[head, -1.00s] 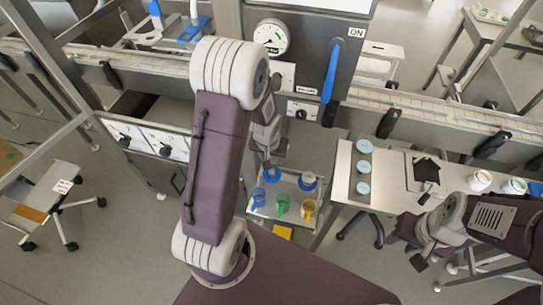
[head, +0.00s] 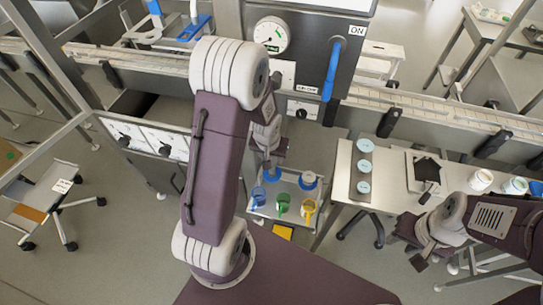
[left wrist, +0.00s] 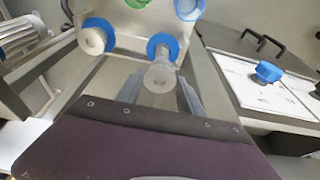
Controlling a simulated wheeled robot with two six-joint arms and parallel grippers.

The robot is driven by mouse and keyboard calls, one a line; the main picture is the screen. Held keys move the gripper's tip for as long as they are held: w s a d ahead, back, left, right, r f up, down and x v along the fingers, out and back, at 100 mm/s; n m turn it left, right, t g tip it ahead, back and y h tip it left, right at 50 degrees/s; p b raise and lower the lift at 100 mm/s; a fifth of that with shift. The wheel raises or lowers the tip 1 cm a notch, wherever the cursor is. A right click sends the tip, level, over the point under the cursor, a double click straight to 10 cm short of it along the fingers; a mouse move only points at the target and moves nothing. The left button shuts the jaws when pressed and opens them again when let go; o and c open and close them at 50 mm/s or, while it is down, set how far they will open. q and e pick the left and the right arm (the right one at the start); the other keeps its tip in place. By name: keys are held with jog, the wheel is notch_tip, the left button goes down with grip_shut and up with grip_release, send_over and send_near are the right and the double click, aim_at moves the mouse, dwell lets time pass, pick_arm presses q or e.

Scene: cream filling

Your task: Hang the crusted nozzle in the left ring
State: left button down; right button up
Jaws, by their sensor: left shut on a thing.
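My left gripper (left wrist: 162,95) is shut on a pale, round nozzle (left wrist: 160,80), seen end-on between its fingers in the left wrist view. The left ring (left wrist: 162,45) is blue and lies just beyond the nozzle. I cannot tell whether the nozzle is inside it or in front of it. The other blue ring (left wrist: 97,37) has a whitish round piece in it; it also shows in the head view (head: 308,180). In the head view my left gripper (head: 268,165) is over the left of the rack, partly hidden by my arm. My right gripper (head: 413,255) is off to the right, its jaws unclear.
Below the rings, a grey rack (head: 290,215) bears blue (head: 258,197), green (head: 283,204) and yellow (head: 308,211) cups. A table (head: 345,180) with blue-lidded pots stands to the right. The conveyor and a machine with a blue lever (head: 331,72) lie behind.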

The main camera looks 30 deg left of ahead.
dwell(0.4)
pick_arm(q)
jog(key=shift+f+b, duration=0.95)
jog(key=shift+f, duration=0.05)
jog(key=shift+f, duration=0.15)
jog(key=shift+f+b, duration=0.8)
jog(key=shift+b, duration=0.1)
jog(key=shift+f, duration=0.1)
jog(key=shift+f+b, duration=1.15)
jog(key=shift+b, duration=0.15)
jog(key=c, duration=0.7)
grip_release()
